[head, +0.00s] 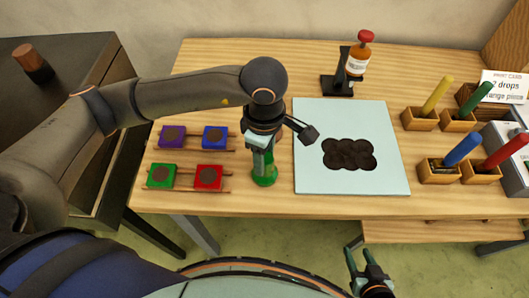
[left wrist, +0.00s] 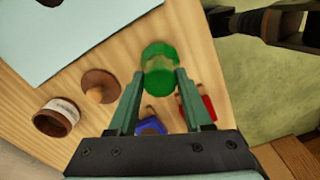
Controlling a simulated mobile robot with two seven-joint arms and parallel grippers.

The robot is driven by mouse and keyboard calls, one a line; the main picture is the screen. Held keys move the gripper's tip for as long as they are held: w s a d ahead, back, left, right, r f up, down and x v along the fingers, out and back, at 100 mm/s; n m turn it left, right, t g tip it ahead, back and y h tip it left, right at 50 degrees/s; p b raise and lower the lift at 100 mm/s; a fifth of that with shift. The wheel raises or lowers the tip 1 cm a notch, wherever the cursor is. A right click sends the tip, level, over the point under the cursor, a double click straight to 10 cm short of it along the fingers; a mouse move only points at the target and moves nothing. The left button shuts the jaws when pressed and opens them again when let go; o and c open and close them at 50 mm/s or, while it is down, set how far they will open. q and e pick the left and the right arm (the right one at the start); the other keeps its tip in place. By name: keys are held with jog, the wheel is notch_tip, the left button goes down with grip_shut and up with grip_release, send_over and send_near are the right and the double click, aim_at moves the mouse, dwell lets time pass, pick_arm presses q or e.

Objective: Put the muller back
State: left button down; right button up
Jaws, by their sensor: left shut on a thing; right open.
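A green, glassy thing with a round, wider end, which looks like the muller (head: 264,178), is between the fingers of my left gripper (head: 262,157). In the left wrist view the green muller (left wrist: 158,62) is at the fingertips of the shut left gripper (left wrist: 158,82). It is over the wooden table between the colour tiles and the pale board; I cannot tell whether it touches the table. My right gripper (head: 366,268) is open and empty, below the table's front edge.
The pale board (head: 310,175) bears a dark lobed patch (head: 349,154). Red, green, blue and purple tiles (head: 171,136) sit on rails at left. A wooden knob (left wrist: 99,86) and labelled jar (left wrist: 56,118) show in the wrist view. A red-capped bottle (head: 358,56) stands behind.

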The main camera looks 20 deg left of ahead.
pick_arm(q)
jog(key=shift+f+b, duration=0.15)
jog(key=shift+b, duration=0.15)
jog(key=shift+c, duration=1.6)
grip_release()
notch_tip(320, 180, up, 12)
jog(key=shift+r+b, duration=0.2)
jog(key=shift+b, duration=0.15)
